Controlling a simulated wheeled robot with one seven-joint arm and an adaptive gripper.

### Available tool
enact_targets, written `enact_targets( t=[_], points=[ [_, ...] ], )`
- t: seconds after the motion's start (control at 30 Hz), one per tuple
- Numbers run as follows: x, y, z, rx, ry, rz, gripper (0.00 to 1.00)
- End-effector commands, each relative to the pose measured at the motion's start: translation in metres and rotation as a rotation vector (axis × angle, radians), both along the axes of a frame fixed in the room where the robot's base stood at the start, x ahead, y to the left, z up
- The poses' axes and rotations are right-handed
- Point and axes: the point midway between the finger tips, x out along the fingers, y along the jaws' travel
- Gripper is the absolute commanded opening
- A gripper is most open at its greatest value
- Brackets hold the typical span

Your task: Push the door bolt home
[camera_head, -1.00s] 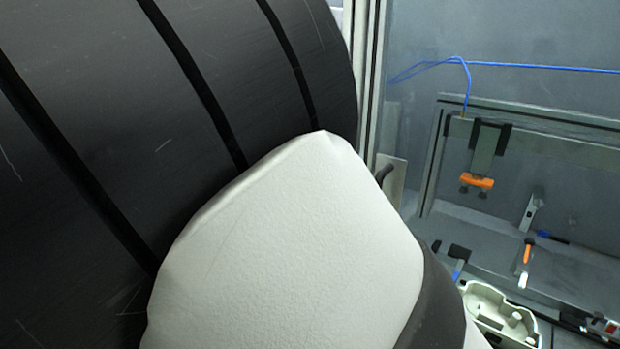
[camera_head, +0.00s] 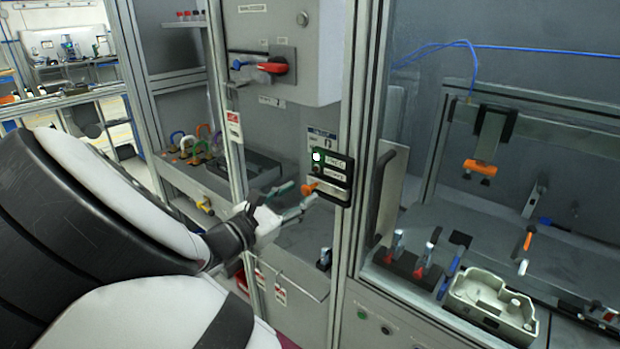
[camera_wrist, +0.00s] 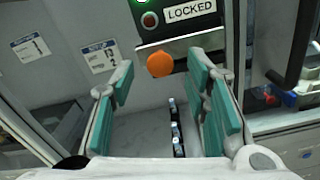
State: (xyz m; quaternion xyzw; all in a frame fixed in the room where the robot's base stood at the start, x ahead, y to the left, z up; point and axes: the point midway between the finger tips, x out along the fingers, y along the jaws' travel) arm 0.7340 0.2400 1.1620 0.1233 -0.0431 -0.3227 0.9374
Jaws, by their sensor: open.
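The door bolt shows as an orange knob (camera_head: 308,188) at the lower left of a black lock box (camera_head: 337,173) on the door frame post. A label on the box (camera_wrist: 190,12) reads LOCKED. My gripper (camera_head: 294,195) is open and empty, reaching toward the knob from the left. In the wrist view its green-padded fingers (camera_wrist: 160,85) stand either side of the knob's line. I cannot tell whether either finger touches the knob.
A grey cabinet with a red rotary switch (camera_head: 276,67) hangs above left. A black door handle (camera_head: 381,175) stands right of the lock box. A bench behind the glass holds a pale tray (camera_head: 490,303) and tools. Small bottles (camera_wrist: 176,128) stand below the fingers.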

Motion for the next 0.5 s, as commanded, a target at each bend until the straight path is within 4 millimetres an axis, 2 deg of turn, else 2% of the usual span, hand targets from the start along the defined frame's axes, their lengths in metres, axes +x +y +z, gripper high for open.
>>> enact_targets(
  t=[0.2,0.5],
  points=[
    [0.022,-0.017,0.0,0.0,0.0,-0.001,0.42],
    [0.029,-0.022,0.0,0.001,0.001,0.001,0.42]
  ],
)
